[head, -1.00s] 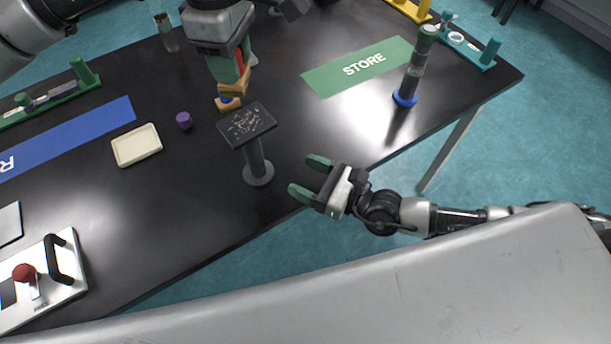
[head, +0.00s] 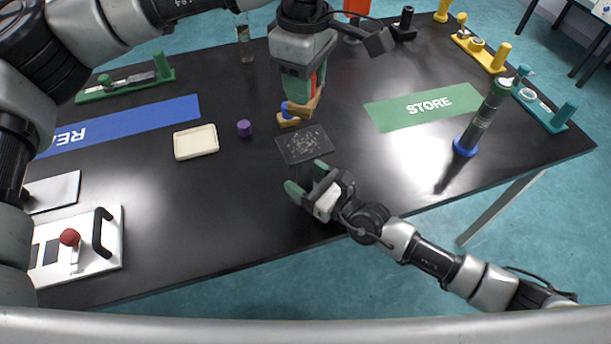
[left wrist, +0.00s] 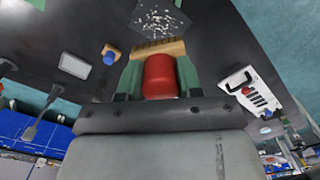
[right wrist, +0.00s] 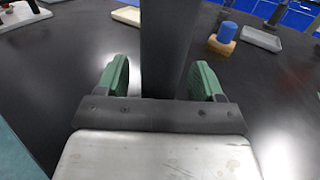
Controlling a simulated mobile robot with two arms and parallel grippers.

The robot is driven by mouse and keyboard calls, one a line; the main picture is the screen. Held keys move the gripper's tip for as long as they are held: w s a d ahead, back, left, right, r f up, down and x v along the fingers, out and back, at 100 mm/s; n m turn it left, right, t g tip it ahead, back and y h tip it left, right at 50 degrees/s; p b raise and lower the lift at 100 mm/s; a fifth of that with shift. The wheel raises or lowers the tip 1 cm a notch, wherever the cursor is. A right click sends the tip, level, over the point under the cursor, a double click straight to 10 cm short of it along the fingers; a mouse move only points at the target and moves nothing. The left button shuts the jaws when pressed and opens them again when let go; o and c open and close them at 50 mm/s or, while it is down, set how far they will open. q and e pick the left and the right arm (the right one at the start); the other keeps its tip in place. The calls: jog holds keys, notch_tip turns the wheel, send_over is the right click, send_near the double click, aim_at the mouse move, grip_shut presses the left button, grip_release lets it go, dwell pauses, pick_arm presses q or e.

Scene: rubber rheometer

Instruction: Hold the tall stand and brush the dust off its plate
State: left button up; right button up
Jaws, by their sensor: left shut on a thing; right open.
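The tall stand's dark square plate (head: 304,144) carries pale dust specks; it also shows at the top of the left wrist view (left wrist: 158,18). In the right wrist view the stand's dark post (right wrist: 165,50) rises between the fingers of my right gripper (right wrist: 163,82), which are apart, with gaps on both sides. In the head view my right gripper (head: 306,178) is just below the plate and hides the stand's base. My left gripper (head: 304,90) is shut on the brush's red handle (left wrist: 160,78). The brush's wooden head (left wrist: 158,49) is near the plate's far edge; contact is unclear.
A wooden block with a blue knob (head: 287,119) lies beside the brush. A purple cap (head: 244,128) and a cream tray (head: 196,142) are to the left. A tall column on a blue base (head: 466,147) stands right of the green STORE mat (head: 423,107).

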jog(key=shift+c, duration=0.3)
jog(key=c, duration=1)
jog(key=shift+c, duration=0.2)
